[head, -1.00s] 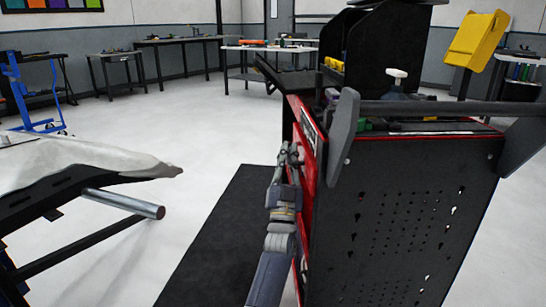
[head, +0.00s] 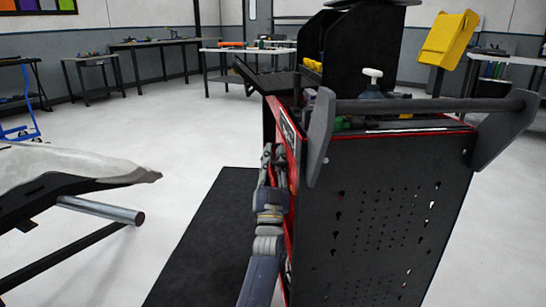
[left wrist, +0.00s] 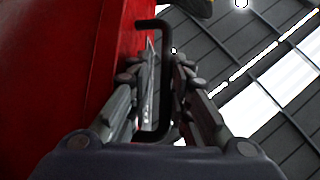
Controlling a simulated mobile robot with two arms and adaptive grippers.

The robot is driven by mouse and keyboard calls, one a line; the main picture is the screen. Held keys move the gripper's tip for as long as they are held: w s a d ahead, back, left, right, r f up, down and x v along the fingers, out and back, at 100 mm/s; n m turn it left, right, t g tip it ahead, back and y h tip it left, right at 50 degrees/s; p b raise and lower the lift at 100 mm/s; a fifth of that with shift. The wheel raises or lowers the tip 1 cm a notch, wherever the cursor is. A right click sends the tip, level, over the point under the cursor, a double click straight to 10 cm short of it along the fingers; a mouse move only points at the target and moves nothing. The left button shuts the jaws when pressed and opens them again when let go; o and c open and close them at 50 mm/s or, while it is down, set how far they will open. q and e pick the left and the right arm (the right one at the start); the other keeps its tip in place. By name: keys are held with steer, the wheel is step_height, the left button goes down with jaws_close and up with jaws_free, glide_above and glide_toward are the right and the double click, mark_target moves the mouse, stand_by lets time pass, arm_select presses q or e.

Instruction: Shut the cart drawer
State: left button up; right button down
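The tool cart (head: 385,215) stands at right, with a black perforated side panel and a red front facing left. My left gripper (head: 272,158) is beside that red front, fingers pointing away from me. In the left wrist view, a red drawer face (left wrist: 60,80) fills the left side, with a black bar handle (left wrist: 163,70) standing off it. My left gripper (left wrist: 157,75) has its fingers apart, one on each side of the handle. How far the drawer is out is hidden in the head view. My right gripper is not in view.
A black mat (head: 200,240) lies on the floor left of the cart. A car part under a pale cover (head: 60,165) and a metal roll (head: 100,209) are at left. The cart's push bar (head: 430,105) crosses its near top edge. Workbenches line the far wall.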

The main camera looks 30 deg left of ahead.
arm_select(q)
steer(key=v, duration=0.7)
steer(key=shift+f, duration=0.1)
